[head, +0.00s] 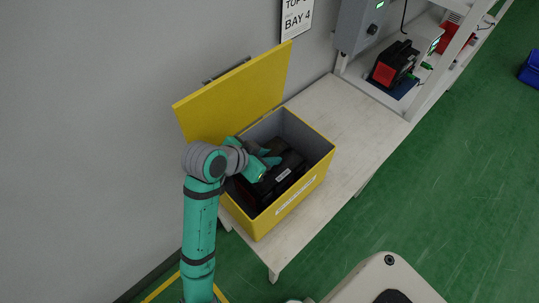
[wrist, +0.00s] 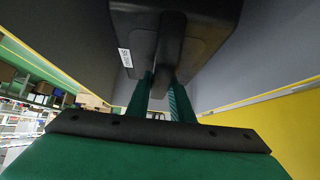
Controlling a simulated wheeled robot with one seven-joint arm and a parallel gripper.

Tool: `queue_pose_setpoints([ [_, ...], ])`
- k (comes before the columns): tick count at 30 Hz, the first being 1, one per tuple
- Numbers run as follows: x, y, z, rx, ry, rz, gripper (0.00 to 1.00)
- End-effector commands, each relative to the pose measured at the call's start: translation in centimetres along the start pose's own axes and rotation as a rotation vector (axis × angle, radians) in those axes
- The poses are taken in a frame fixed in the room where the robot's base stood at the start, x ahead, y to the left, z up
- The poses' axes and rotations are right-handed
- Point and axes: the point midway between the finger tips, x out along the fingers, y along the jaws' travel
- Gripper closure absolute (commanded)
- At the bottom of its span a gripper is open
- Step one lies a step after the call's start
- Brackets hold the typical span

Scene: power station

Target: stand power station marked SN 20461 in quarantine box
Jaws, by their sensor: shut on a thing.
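The quarantine box (head: 301,189) is yellow with a grey inside and an open lid (head: 243,95), and stands on a pale bench. A dark power station (head: 288,174) with a small white label is inside the box. My gripper (head: 268,163) reaches into the box from the left and is shut on the power station's handle. In the wrist view, the handle (wrist: 170,45) lies between my gripper's fingers (wrist: 162,95), and a white label (wrist: 125,57) shows on the dark body. Its text is too small to read. Whether the station touches the box floor is hidden.
The bench (head: 345,120) has bare room right of the box. Another black and red power station (head: 393,65) stands on a blue mat on the shelf at upper right. A grey wall unit (head: 360,25) hangs above the bench. The wall runs close behind the lid.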

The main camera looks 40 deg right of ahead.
Motion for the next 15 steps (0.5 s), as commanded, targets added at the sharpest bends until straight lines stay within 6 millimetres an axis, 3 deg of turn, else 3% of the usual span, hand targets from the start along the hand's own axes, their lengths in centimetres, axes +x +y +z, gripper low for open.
queue_pose_setpoints([
  [8, 0.06, -0.01, 0.02, 0.002, 0.006, -0.002, 1.00],
  [9, 0.07, -0.01, 0.03, 0.002, 0.006, -0.003, 0.77],
  [11, 0.08, -0.01, 0.04, 0.002, 0.005, -0.002, 0.63],
  [12, 0.09, 0.00, 0.05, 0.002, 0.005, -0.002, 0.58],
  [15, 0.12, 0.00, 0.09, 0.002, 0.003, -0.001, 0.58],
])
